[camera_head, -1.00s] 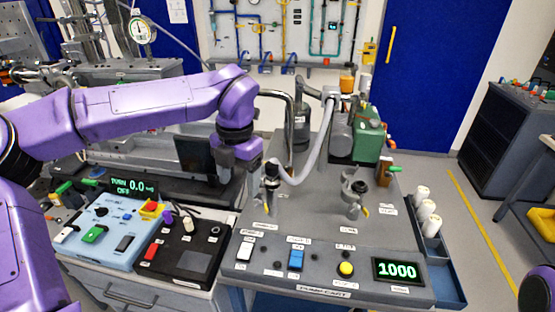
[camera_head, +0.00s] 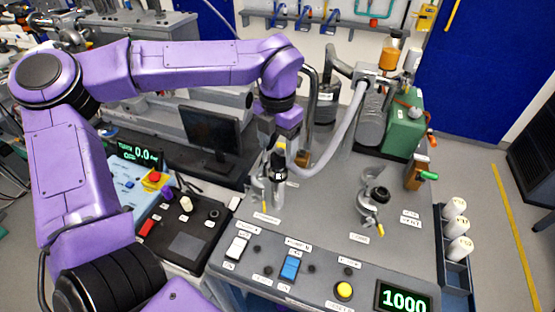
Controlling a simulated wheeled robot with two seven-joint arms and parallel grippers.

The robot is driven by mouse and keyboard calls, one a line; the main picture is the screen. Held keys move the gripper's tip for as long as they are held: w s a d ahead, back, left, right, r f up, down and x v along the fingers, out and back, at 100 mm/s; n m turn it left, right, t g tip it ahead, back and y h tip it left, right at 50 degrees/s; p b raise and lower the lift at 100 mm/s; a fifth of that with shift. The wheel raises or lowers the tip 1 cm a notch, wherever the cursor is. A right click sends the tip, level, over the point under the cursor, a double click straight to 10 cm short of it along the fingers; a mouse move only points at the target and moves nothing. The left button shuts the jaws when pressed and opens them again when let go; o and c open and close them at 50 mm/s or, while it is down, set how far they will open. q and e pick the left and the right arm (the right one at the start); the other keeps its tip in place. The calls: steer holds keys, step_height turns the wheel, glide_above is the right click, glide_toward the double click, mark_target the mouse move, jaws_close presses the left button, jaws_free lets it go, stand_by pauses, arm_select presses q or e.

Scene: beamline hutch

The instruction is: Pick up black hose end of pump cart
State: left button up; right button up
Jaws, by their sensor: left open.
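The black hose end (camera_head: 279,164) stands upright at the left of the pump cart's grey top (camera_head: 325,212). A grey hose (camera_head: 343,135) curves from it up to the pump's fittings. A metal clamp with a yellow handle shows just below the hose end. My left gripper (camera_head: 281,146) is open and points down right at the hose end, its fingers partly overlapping it in the picture. I cannot tell whether they touch it. My right gripper is out of view.
An empty clamp port (camera_head: 373,203) stands to the right on the cart. The green pump (camera_head: 403,130) is behind it. White bottles (camera_head: 456,228) sit in a blue side tray. A monitor (camera_head: 209,135) and control boxes (camera_head: 180,228) lie to the left.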

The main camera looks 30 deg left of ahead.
mark_target(279, 153)
arm_select(q)
steer(key=f, duration=0.2)
steer(key=w+f+p, duration=0.1)
steer(key=f, duration=0.3)
steer(key=shift+w+a+p, duration=0.1)
steer(key=shift+w+p, duration=0.2)
steer(key=shift+p, duration=0.1)
steer(key=shift+s+r, duration=0.1)
steer(key=shift+s, duration=0.35)
steer(key=shift+c, duration=1.2)
steer(key=c, duration=1)
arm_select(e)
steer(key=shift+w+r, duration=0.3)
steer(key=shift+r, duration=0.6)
arm_select(q)
steer(key=shift+w+r, duration=0.25)
steer(key=shift+r, duration=0.35)
steer(key=s+d+r+b, duration=0.6)
steer(key=s+d+r, duration=0.1)
steer(key=s+r, duration=0.5)
steer(key=shift+s, duration=0.25)
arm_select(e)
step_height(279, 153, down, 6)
